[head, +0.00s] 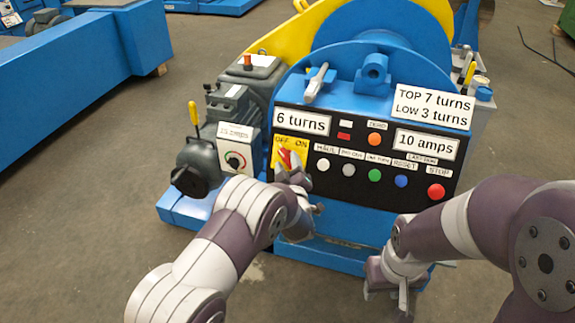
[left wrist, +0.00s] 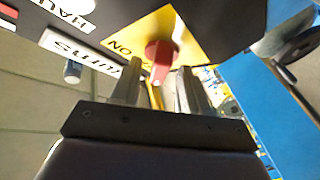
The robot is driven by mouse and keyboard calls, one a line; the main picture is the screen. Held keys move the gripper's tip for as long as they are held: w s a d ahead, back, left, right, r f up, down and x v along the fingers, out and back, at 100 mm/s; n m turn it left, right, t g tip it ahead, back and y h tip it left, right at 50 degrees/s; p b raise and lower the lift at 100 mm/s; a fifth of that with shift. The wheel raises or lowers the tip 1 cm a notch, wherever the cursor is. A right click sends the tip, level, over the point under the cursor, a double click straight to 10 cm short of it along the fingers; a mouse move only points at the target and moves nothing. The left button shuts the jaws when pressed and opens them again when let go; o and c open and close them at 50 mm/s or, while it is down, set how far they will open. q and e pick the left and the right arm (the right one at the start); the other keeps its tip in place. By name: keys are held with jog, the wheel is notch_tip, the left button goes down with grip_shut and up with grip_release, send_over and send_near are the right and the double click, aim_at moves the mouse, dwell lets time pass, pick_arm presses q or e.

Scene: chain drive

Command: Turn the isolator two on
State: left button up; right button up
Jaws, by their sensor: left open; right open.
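A red rotary switch handle (head: 285,157) sits on a yellow plate (head: 278,143) marked OFF and ON at the left end of the black control panel. In the left wrist view the red handle (left wrist: 160,55) shows in front of the yellow plate (left wrist: 178,28), with a pale mark at its lower end. My left gripper (head: 288,168) is at the handle, partly covering it in the head view. Its open fingers (left wrist: 158,88) lie on either side of the handle's lower end; contact cannot be told. My right gripper (head: 387,298) is open and empty, low in front of the machine.
The black panel (head: 330,182) carries several coloured buttons and labels right of the switch. A blue beam (head: 70,75) lies at the far left. The floor in front is clear.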

pick_arm(q)
jog(key=shift+w, duration=0.65)
grip_shut()
